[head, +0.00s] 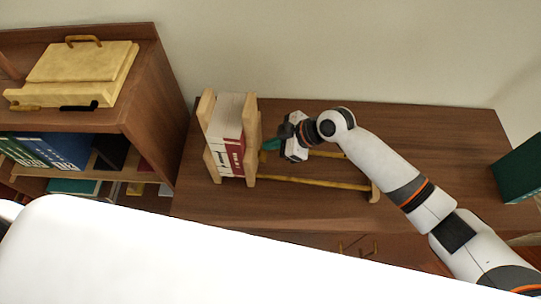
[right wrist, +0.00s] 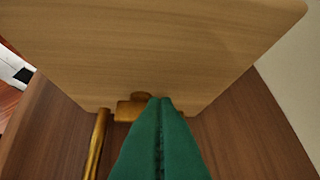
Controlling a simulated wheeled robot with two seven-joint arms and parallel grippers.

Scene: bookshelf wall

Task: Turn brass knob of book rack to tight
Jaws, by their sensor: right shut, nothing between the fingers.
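The book rack (head: 251,150) stands on the brown cabinet top, with light wooden end panels holding several white and red books (head: 229,130) upright. Two brass rods run right from it to a small wooden end piece (head: 375,191). My right gripper (head: 268,146) has green fingers, shut and empty, at the right side of the rack's right panel. In the right wrist view the shut fingertips (right wrist: 160,101) are close to the lower edge of a wooden panel (right wrist: 150,50). The brass knob (right wrist: 133,108) shows just left of the tips, partly hidden by them; contact cannot be told. My left gripper is out of view.
A brown bookshelf (head: 150,100) stands at the left, with a cream box (head: 82,62) on top and books inside. A dark green object (head: 518,170) is at the right edge. The cabinet top (head: 440,135) is clear behind my right arm.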

